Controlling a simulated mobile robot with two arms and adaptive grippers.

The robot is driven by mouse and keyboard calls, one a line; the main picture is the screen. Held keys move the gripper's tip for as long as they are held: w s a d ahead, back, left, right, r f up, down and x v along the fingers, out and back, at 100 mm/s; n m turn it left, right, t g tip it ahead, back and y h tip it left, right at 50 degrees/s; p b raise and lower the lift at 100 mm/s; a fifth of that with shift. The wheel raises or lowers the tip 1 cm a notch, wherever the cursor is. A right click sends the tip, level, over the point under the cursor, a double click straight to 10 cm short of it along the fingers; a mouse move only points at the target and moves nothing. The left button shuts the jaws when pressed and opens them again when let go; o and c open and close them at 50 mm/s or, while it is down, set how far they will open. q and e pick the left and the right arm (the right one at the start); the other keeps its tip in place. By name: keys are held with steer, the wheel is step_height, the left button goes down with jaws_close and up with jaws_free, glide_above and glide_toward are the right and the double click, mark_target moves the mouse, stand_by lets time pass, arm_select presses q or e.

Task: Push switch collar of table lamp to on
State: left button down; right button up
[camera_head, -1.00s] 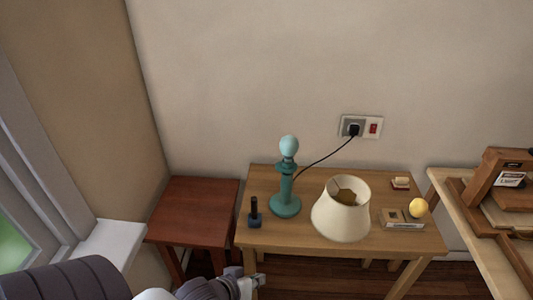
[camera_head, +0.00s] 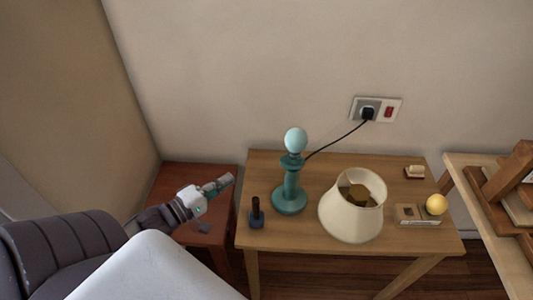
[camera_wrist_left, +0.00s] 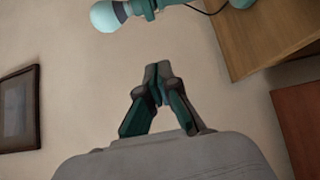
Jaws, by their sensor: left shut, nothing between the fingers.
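The teal table lamp (camera_head: 290,188) stands upright on the wooden table, with a pale bulb (camera_head: 296,140) on top and no shade. Its switch collar (camera_head: 291,160) appears as a teal ring under the bulb. My left gripper (camera_head: 229,179) is shut and empty, over the red side table, left of the lamp and apart from it. In the left wrist view, the shut fingertips (camera_wrist_left: 158,70) show below the lamp's bulb (camera_wrist_left: 108,15) and collar. My right gripper is not in view.
The cream lampshade (camera_head: 352,213) sits right of the lamp on the wooden table (camera_head: 290,238). A small dark-handled object (camera_head: 256,214) stands between gripper and lamp. A cord runs to the wall socket (camera_head: 376,109).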

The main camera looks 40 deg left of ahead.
arm_select(q)
steer(key=w+d+p, duration=0.2)
steer(key=w+d, duration=0.4)
steer(key=w, duration=0.5)
steer(key=shift+d+r, duration=0.15)
steer(key=shift+d, duration=0.05)
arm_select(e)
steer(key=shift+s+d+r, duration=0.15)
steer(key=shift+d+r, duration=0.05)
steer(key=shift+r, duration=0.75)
arm_select(q)
steer(key=shift+w, duration=0.15)
steer(key=shift+w+d+p, duration=0.35)
steer(key=shift+w+d, duration=0.2)
steer(key=shift+d, duration=0.35)
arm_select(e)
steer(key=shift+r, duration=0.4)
